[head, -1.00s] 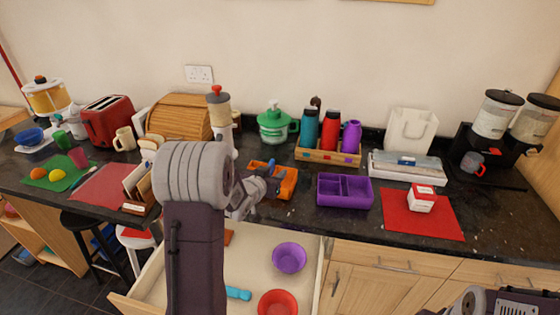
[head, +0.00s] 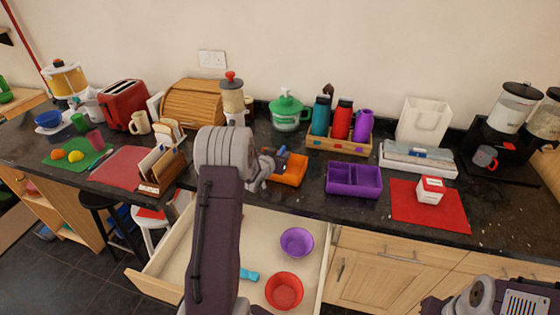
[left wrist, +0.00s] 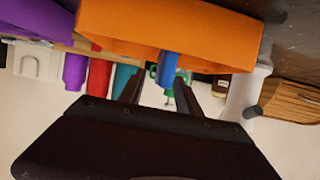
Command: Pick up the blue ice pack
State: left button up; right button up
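A small blue item (left wrist: 168,68), which looks like the blue ice pack, shows in the left wrist view against the edge of the orange bin (left wrist: 150,22). The orange bin also stands on the counter in the head view (head: 293,170). My left gripper (left wrist: 158,82) is open, its two fingers apart, with the blue item between and just beyond the tips. I cannot tell whether they touch. In the head view my left gripper (head: 270,162) is at the bin's left side and partly hidden by my own arm. My right gripper is not in view.
A purple divided tray (head: 354,180) stands right of the orange bin. Behind it is a wooden crate (head: 339,143) with bottles. An open drawer (head: 262,231) holding a purple bowl (head: 297,242) and a red bowl (head: 284,291) sits below the counter edge.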

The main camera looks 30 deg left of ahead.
pick_arm(q)
jog(key=shift+w+a+f, duration=0.25)
jog(key=shift+w+f, duration=0.2)
jog(key=shift+w, duration=0.2)
jog(key=shift+s+d+r, duration=0.1)
jog(key=shift+s, duration=0.05)
jog(key=shift+c, duration=1.2)
grip_shut()
